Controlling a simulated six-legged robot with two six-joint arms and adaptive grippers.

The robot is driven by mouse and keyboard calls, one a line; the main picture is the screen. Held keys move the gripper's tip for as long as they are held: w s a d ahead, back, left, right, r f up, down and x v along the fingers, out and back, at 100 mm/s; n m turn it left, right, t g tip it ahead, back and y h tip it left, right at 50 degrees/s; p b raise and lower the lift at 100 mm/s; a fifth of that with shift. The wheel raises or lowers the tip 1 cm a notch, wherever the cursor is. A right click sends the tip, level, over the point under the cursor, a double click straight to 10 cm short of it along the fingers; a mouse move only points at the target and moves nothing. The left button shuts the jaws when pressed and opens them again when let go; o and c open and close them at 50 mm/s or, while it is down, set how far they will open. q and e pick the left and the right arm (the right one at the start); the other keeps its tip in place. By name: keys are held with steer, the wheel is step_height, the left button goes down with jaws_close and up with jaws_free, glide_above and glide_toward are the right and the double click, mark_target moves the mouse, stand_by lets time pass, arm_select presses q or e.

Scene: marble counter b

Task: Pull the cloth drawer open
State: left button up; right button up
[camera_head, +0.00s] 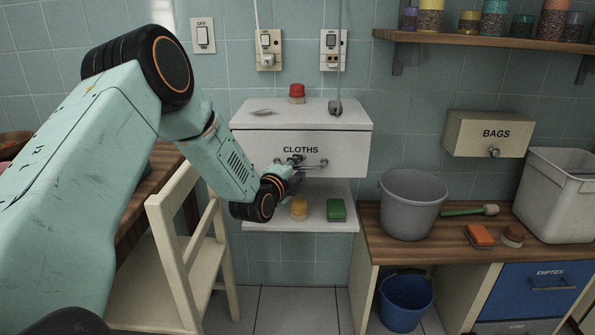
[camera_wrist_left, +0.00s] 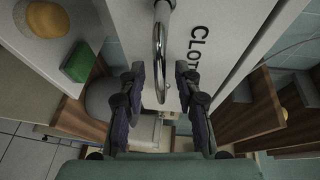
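The white cloth drawer (camera_head: 345,150) is marked CLOTHS and sits in a wall unit above a small shelf. Its front looks flush with the unit, so it appears closed. A metal bar handle (camera_head: 316,164) runs across the front, and it also shows in the left wrist view (camera_wrist_left: 160,50). My left gripper (camera_head: 295,168) is at the handle. In the left wrist view its fingers (camera_wrist_left: 160,88) are apart, one on each side of the bar, with visible gaps. Whether a finger touches the bar is unclear. My right gripper is not in view.
A yellow sponge (camera_head: 299,209) and a green sponge (camera_head: 337,210) lie on the shelf below. A red-topped object (camera_head: 297,93) stands on the unit. A cream wooden chair (camera_head: 180,250) stands left, and a grey bucket (camera_head: 410,205) stands on the counter right.

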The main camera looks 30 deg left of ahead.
arm_select(q)
jaws_close()
stand_by(0.7)
